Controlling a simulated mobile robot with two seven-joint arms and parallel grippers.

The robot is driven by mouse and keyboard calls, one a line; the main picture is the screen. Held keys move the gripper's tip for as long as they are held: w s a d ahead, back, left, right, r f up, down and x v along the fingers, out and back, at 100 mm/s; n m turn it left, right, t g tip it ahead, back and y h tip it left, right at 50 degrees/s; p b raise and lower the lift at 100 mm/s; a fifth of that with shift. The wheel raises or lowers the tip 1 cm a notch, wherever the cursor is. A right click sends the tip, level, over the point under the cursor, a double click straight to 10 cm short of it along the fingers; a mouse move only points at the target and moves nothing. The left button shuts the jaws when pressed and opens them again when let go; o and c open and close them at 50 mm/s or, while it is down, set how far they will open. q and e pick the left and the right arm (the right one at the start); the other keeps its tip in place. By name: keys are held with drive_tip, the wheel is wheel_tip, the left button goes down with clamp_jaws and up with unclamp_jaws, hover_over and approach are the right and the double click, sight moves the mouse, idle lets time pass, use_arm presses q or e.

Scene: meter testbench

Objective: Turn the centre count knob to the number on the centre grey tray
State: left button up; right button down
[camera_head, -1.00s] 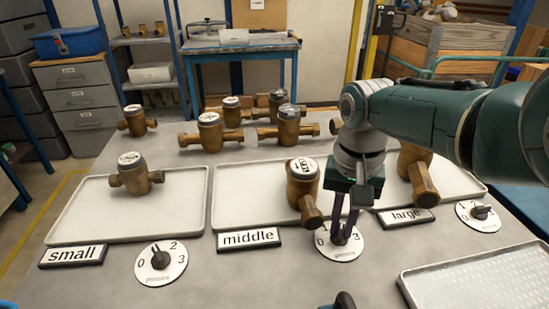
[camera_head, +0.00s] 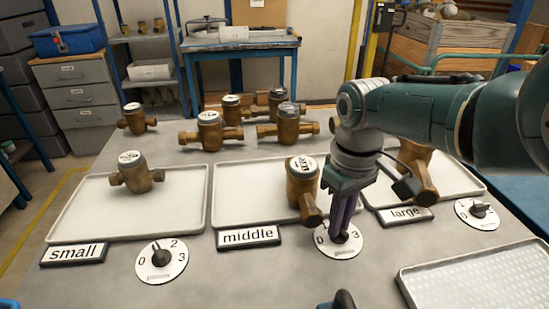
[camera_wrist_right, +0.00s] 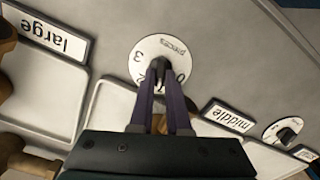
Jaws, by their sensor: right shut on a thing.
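The centre dial (camera_head: 341,248) is a round white plate with a dark knob (camera_wrist_right: 160,66), right of the "middle" label (camera_head: 249,236). My right gripper (camera_head: 341,236) points down with both fingers closed around this knob; it also shows in the wrist view (camera_wrist_right: 159,76). The fingers cover much of the knob and part of the scale, so I cannot tell which number it points to. The centre grey tray (camera_head: 240,205) holds one brass meter (camera_head: 303,184) with a white top, near its right end.
The left tray (camera_head: 90,210) and right tray (camera_head: 455,176) each hold a brass meter. The left dial (camera_head: 161,259) and right dial (camera_head: 477,213) stand beside their labels. Several meters stand behind. An empty ribbed tray (camera_head: 470,285) lies front right.

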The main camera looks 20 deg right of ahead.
drive_tip(key=shift+n, duration=0.5)
drive_tip(key=c, duration=0.9)
unclamp_jaws()
drive_tip(key=shift+r, duration=0.1)
wheel_tip(320, 180, up, 10)
drive_tip(key=p, duration=0.6)
